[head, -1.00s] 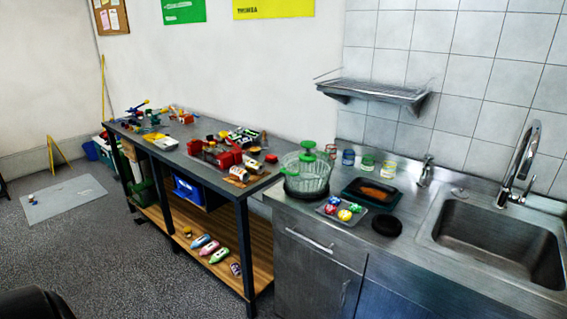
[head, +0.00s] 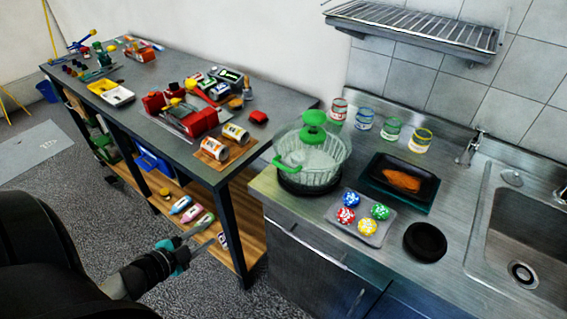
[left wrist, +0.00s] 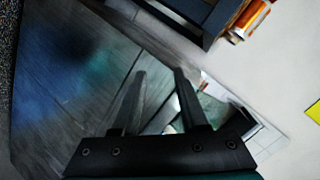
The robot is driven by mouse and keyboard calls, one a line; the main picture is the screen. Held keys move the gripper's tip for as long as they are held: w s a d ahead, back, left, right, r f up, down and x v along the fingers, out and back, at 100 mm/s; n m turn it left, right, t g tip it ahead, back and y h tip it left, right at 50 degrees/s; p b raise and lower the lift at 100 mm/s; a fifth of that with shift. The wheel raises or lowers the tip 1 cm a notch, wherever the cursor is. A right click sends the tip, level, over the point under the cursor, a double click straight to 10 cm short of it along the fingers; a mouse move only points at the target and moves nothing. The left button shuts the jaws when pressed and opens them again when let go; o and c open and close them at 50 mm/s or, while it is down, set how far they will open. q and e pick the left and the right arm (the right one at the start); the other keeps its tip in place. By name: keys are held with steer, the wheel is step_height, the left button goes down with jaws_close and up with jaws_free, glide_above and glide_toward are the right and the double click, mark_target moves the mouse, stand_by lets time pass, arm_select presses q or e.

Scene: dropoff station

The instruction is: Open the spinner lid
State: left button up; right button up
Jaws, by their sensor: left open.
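The spinner (head: 318,172) is a clear ribbed bowl on a dark round base at the left end of the steel counter. Its clear lid (head: 333,140) sits on top, with a green knob (head: 314,124) in the middle. A green handle (head: 287,165) sticks out at the bowl's left side. My left gripper (head: 211,236) is open and empty, in front of the workbench, lower left of the spinner and apart from it. Its two fingers (left wrist: 160,75) stand apart in the left wrist view. My right gripper is not in view.
A grey tray with several coloured balls (head: 361,216), a black disc (head: 425,241) and a black tray (head: 403,182) lie right of the spinner. Several jars (head: 363,119) stand behind it. The workbench (head: 150,78) on the left is cluttered. A wire rack (head: 415,30) hangs above.

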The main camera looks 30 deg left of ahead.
arm_select(q)
steer(key=w+d+r+m+t+h, duration=0.25)
steer(key=r+m, duration=0.35)
steer(key=r, duration=0.6)
steer(key=m+g+h, duration=0.2)
steer(key=m+h, duration=0.3)
steer(key=m, duration=0.1)
glide_toward(284, 166)
steer(key=x, duration=1)
steer(key=shift+f, duration=0.25)
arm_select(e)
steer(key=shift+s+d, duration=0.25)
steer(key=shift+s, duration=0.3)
arm_select(q)
jaws_close()
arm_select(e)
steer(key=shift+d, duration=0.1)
arm_select(q)
steer(key=shift+f, duration=0.15)
